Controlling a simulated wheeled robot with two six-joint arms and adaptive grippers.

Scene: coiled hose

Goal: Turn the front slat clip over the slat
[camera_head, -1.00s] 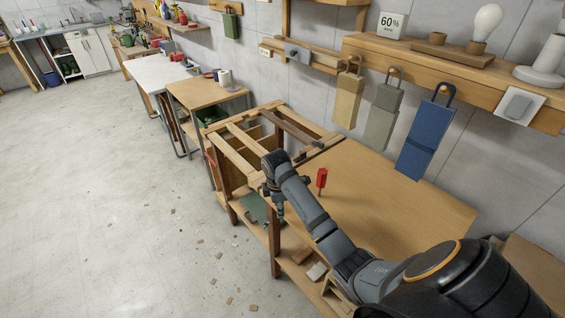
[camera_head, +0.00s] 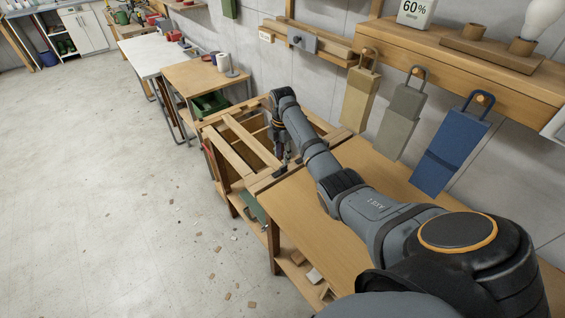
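The wooden frame with slats (camera_head: 212,125) forms the left end of the workbench, with open gaps between its slats. A small dark piece (camera_head: 280,173), possibly the front slat clip, lies on the near rail of this frame. Its turn relative to the slat is too small to tell. My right gripper (camera_head: 283,160) points down at the near rail, close to the dark piece. I cannot tell whether they touch or whether its fingers are open. My arm hides part of the frame and rail. My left gripper is not in view.
The bare wooden benchtop (camera_head: 300,210) lies to the right of the frame, partly under my arm. Tan, grey and blue (camera_head: 450,145) hanging pieces line the wall shelf (camera_head: 470,62). Side tables (camera_head: 205,75) stand beyond the frame. The floor at left is mostly clear, with small scraps.

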